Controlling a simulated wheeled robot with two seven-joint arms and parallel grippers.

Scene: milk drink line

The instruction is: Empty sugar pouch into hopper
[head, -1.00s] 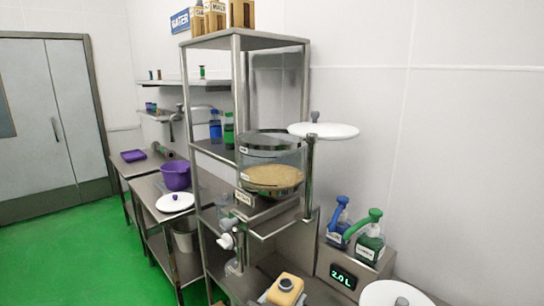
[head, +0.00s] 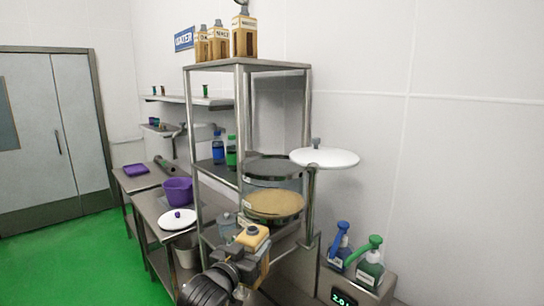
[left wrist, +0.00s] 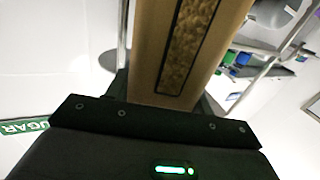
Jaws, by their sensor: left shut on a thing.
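My left gripper (head: 243,268) is shut on the pouch (head: 252,238), a tan pack with a grey cap. It holds the pouch roughly upright, in front of and below the hopper's rim in the head view. The left wrist view shows the tan pouch (left wrist: 150,50) with a dark-framed window of brown grains, rising from my gripper. The clear round hopper (head: 273,203) holds a tan layer inside. Its white lid (head: 325,158) with a grey knob is beside it to the right, off the opening. My right gripper is not in view.
A steel shelf rack (head: 247,65) stands around the hopper, with several tan packs on top. A purple bowl (head: 178,190) sits on the left bench. A green SUGAR label (left wrist: 22,127) shows in the left wrist view.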

